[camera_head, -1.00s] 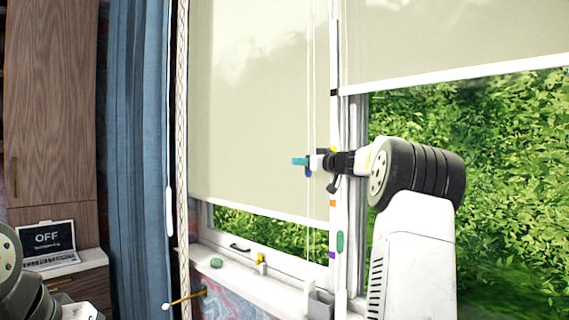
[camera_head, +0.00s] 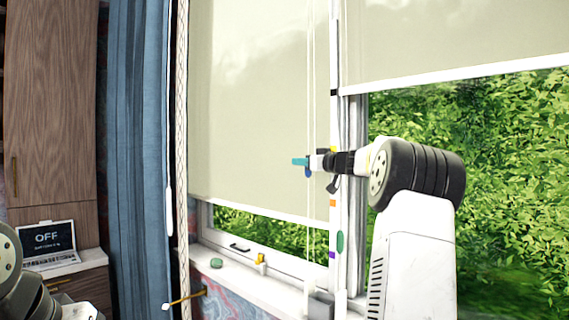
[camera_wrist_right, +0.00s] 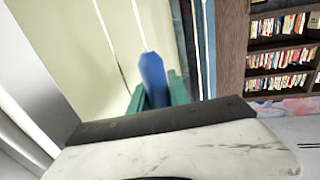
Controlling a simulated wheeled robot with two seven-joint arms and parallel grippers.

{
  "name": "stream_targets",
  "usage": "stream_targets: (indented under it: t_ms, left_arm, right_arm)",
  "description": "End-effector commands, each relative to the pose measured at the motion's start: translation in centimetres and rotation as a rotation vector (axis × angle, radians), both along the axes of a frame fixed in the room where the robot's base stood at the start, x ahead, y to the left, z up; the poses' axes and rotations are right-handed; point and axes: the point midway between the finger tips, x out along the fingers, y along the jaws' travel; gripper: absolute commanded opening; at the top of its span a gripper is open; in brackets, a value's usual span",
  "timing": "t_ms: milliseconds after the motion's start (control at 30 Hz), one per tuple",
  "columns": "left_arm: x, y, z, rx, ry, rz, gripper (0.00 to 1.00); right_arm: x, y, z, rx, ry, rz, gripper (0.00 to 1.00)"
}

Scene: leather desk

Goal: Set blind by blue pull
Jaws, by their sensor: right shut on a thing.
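The blue pull (camera_wrist_right: 152,78) hangs on a white cord and sits between the teal fingertips of my right gripper (camera_wrist_right: 158,92) in the right wrist view. In the head view my right gripper (camera_head: 301,162) is at the cords beside the window post, and a bit of the blue pull (camera_head: 308,171) shows just below the fingers. The gripper is shut on the pull. The left blind (camera_head: 255,110) is lowered most of the way, with its bottom bar (camera_head: 262,211) above the sill. My left gripper is out of view; only part of my left arm shows at the lower left.
The right blind (camera_head: 450,40) is raised higher. Colored marks, including a green one (camera_head: 340,243), line the window post. Small items stand on the sill (camera_head: 275,278). A blue curtain (camera_head: 137,150), a laptop (camera_head: 48,243) reading OFF and a wooden cabinet (camera_head: 50,110) are at left.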

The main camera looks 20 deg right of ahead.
Motion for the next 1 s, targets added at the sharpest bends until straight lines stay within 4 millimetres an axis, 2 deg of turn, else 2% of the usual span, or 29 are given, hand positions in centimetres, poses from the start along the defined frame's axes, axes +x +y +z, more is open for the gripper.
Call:
stream_targets:
  t_ms: [267, 400, 533, 833, 867, 933, 1000]
  left_arm:
    - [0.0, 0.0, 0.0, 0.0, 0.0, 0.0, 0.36]
    - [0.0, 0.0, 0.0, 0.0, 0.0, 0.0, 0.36]
    - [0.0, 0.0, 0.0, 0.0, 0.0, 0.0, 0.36]
    - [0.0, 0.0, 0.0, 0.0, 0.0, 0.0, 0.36]
    - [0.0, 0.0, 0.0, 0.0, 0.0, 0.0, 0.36]
    - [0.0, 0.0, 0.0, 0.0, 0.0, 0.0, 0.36]
    - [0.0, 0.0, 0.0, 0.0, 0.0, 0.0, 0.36]
  right_arm:
    - [0.0, -0.1, -0.4, 0.001, 0.003, -0.001, 0.0]
    - [0.0, -0.1, -2.8, 0.002, 0.006, 0.0, 0.0]
    - [0.0, 0.0, -4.2, 0.001, 0.003, 0.0, 0.0]
    - [0.0, -0.1, -4.4, -0.001, 0.001, -0.001, 0.0]
    - [0.0, -0.1, -4.4, -0.001, 0.001, -0.001, 0.28]
    - [0.0, -0.1, -4.4, -0.001, 0.001, -0.001, 0.42]
    - [0.0, 0.0, -4.4, 0.0, 0.001, -0.001, 0.44]
